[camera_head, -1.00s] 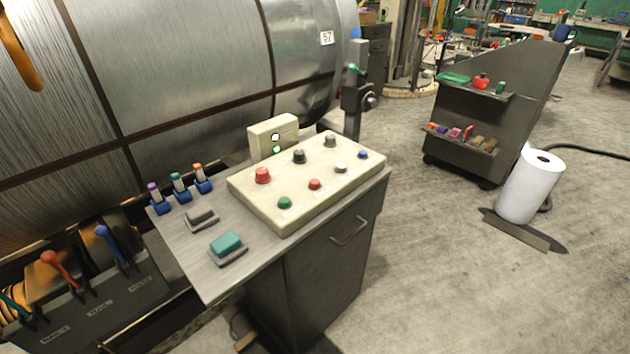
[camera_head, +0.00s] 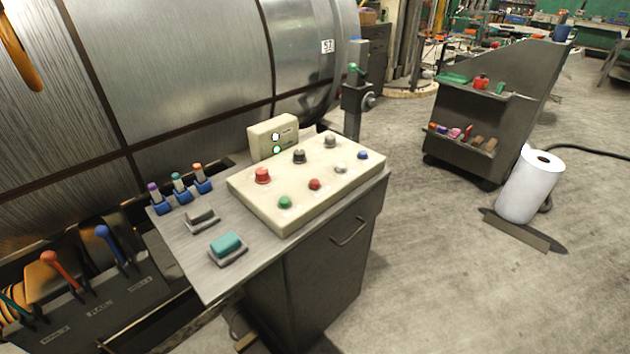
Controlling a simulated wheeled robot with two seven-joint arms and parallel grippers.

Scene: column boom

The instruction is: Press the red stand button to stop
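A cream control panel (camera_head: 324,207) lies on top of a grey metal stand (camera_head: 195,262). Two red buttons show on it: a larger, taller one (camera_head: 262,175) at the left and a smaller one (camera_head: 314,184) near the middle front. Neither of my grippers is in view.
A large metal drum (camera_head: 190,70) stands behind. A shelf cart (camera_head: 490,110) and a white roll (camera_head: 530,187) stand right. Floor in front right is clear.

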